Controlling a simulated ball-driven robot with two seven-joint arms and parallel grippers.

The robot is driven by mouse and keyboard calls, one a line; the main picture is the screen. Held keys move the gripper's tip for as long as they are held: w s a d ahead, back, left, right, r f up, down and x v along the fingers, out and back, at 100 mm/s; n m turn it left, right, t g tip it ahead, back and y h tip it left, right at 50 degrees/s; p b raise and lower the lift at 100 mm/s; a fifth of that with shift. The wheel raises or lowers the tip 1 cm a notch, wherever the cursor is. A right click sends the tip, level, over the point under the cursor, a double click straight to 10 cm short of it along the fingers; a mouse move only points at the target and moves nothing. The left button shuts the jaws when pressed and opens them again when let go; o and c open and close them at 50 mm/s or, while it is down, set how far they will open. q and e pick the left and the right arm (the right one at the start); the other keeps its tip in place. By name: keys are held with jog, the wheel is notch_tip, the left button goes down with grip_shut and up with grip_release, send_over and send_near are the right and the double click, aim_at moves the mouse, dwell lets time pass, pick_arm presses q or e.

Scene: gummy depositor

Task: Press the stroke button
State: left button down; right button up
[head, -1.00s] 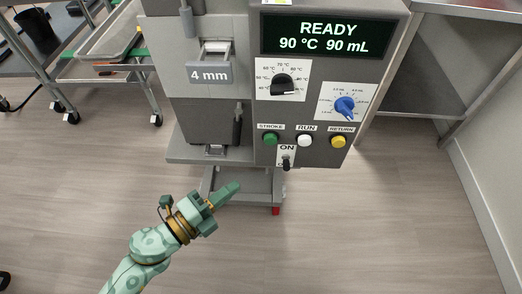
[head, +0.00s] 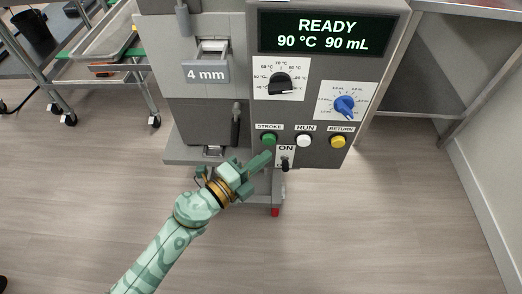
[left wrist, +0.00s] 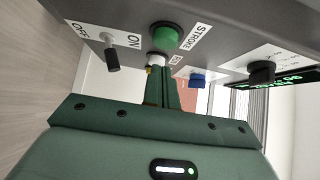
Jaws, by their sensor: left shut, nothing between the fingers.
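The green stroke button (head: 269,139) sits under the STROKE label at the lower left of the machine's control panel. It also shows in the left wrist view (left wrist: 165,37), just beyond my fingertips. My left gripper (head: 266,157) is shut and empty. Its fingertips point up and right, just below the button in the head view. In the left wrist view the shut fingers (left wrist: 161,82) reach toward the panel near the button; whether they touch it I cannot tell. My right gripper is not in view.
The white RUN button (head: 304,141) and yellow RETURN button (head: 338,142) are to the right. The ON switch (head: 285,164) is close to my fingertips, below and right. The display (head: 327,34) reads READY, 90 °C, 90 mL. Black (head: 281,83) and blue (head: 345,105) knobs sit above.

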aim_at(269, 139)
pick_arm(q)
jog(key=shift+w+a+f, duration=0.1)
jog(key=shift+w+f, duration=0.05)
jog(key=shift+w, duration=1.1)
